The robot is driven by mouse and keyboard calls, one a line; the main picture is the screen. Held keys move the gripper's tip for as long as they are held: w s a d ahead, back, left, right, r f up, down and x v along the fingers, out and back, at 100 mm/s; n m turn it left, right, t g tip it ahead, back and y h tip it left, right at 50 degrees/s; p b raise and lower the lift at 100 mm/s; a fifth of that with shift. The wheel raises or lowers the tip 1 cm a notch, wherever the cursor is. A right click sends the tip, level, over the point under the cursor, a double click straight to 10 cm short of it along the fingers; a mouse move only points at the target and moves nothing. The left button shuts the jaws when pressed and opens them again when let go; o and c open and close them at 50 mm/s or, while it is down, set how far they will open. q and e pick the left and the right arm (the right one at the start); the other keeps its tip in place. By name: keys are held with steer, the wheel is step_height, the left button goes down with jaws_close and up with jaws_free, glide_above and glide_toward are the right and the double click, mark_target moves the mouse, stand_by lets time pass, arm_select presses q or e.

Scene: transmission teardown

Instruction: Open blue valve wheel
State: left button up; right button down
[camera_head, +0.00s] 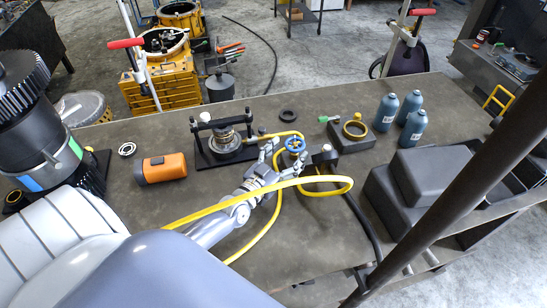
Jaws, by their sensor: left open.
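The small blue valve wheel (295,144) stands upright on its stem, on the workbench near the middle of the view. Yellow hoses run close around it. My left gripper (275,152) is just left of the wheel. Its fingers are spread open and hold nothing. I cannot tell whether a fingertip touches the wheel. My left arm comes in from the lower left, partly under the yellow hose. My right gripper is not in the view.
A black press fixture (224,141) stands just left of the gripper. An orange-black cylinder (161,168) lies further left. Several blue-grey bottles (411,106) and grey cases (421,178) are at the right. A dark pole crosses the right foreground. The bench (312,232) front is mostly clear.

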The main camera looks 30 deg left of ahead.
arm_select(q)
steer(key=s, duration=0.8)
steer(key=shift+s+a, duration=0.25)
steer(key=shift+s, duration=0.05)
steer(key=shift+d, duration=0.1)
